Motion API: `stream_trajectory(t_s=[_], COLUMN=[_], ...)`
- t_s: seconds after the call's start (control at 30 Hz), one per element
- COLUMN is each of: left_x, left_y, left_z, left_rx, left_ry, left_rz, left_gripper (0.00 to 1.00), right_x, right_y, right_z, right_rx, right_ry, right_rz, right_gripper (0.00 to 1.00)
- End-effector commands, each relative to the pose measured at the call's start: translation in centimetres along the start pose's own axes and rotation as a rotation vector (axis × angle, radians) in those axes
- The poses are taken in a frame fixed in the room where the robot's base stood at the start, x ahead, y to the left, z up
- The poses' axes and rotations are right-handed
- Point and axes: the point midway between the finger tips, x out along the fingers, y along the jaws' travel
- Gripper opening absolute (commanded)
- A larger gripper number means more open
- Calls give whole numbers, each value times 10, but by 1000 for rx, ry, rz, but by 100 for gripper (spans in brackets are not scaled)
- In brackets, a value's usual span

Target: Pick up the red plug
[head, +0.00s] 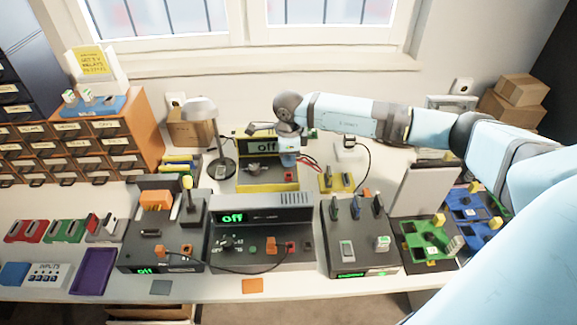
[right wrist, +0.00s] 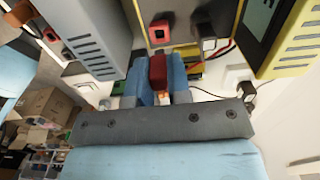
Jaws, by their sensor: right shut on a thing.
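In the head view the plug cannot be made out behind the gripper. My left gripper is not in view.
A grey console (head: 262,208) with an "off" display stands in front, with dark boxes (head: 360,238) on its right. A desk lamp (head: 203,112) stands left of the gripper. Green and blue boards (head: 428,243) lie at the right. Cables cross the table behind.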

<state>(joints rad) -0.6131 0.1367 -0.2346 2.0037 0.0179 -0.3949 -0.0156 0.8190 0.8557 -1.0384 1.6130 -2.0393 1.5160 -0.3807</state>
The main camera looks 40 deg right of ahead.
Motion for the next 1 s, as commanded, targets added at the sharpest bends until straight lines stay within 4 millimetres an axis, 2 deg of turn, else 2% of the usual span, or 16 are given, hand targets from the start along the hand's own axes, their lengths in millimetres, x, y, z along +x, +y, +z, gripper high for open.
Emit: stream_trajectory(t_s=[0.03,0.3,0.5,0.7,1.0], left_x=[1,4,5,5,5], left_y=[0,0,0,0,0], left_z=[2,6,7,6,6], left_rx=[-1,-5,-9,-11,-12], left_ry=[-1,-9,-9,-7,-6], left_rz=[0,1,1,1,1], left_gripper=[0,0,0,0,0], right_x=[-15,-93,-134,-152,-154], right_y=[-1,0,0,0,0], right_z=[0,0,0,0,0], right_rx=[-1,-1,-1,0,0], right_ry=[-3,-3,-1,0,0], right_rz=[-4,-4,-2,0,1], right_gripper=[0,0,0,0,0])
